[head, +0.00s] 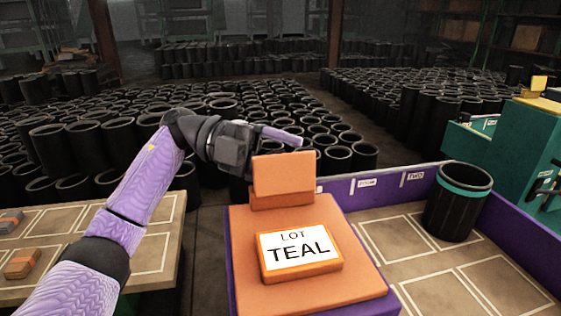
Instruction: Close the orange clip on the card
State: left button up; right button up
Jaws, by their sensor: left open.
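The card (298,250) is white with an orange rim and reads "LOT TEAL". It lies flat on the orange top of a stand (250,285). The orange clip (283,174) is a block standing up at the back edge of that top, behind the card and apart from its face. My left gripper (268,138) is open, just behind and above the clip's upper edge. One purple finger shows pointing right; the other finger is mostly hidden. I cannot tell whether it touches the clip. My right gripper is out of view.
A black sleeve with a teal band (458,202) stands on the marked table (440,296) at right, beside a purple wall with labels. A teal machine (525,145) is at far right. Small blocks (22,264) lie on the left table. Many black sleeves fill the floor behind.

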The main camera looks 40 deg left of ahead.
pick_arm(q)
grip_shut()
dwell(0.3)
